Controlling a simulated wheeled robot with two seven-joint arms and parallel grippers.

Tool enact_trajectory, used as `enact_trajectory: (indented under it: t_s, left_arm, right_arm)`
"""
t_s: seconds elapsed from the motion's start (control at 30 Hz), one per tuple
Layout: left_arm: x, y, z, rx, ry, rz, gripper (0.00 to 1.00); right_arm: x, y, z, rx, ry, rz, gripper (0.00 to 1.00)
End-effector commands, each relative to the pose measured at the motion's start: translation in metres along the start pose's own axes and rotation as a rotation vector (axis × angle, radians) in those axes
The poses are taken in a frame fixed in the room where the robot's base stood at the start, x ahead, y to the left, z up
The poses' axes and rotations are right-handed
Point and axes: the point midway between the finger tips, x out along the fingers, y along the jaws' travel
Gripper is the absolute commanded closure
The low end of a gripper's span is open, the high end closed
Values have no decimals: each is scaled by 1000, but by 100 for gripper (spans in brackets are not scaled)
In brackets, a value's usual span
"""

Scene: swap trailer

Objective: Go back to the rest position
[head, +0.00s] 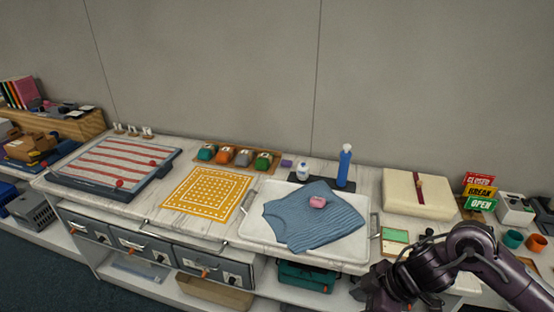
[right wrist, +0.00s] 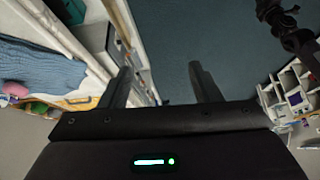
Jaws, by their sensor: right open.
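My right arm comes in from the right in the head view, and its gripper (head: 376,290) hangs low at the front edge of the counter, just right of the white tray. In the right wrist view the two fingers of my right gripper (right wrist: 162,84) are spread apart with nothing between them, over the dark blue floor. The garment also shows at the left of the right wrist view (right wrist: 40,62).
The counter (head: 150,212) runs along the wall, with grey drawers (head: 140,246) below. On it are a striped board (head: 115,163), a yellow patterned cloth (head: 207,194), a blue bottle (head: 344,166), a cream box (head: 408,200) and signs (head: 479,191). The floor (right wrist: 185,40) between the fingers is clear.

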Motion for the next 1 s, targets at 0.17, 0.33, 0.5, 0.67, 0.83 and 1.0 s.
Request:
enact_trajectory:
  t_s: [0.17,0.33,0.5,0.67,0.83,1.0]
  left_arm:
    - [8,-2,-14,0,21,-3,80]
    - [16,-2,-16,0,24,-3,80]
    - [28,0,-6,0,12,-1,80]
    - [38,0,-4,0,9,-1,80]
    - [47,0,-3,0,9,-1,80]
    - [54,0,-3,0,10,-1,80]
  right_arm:
    - [38,22,-3,80,107,13,43]
    - [89,52,9,200,218,60,43]
    - [165,77,59,386,288,148,43]
    - [249,67,145,583,254,255,43]
    - [320,14,240,743,130,333,43]
    - [372,-72,323,856,-39,369,43]
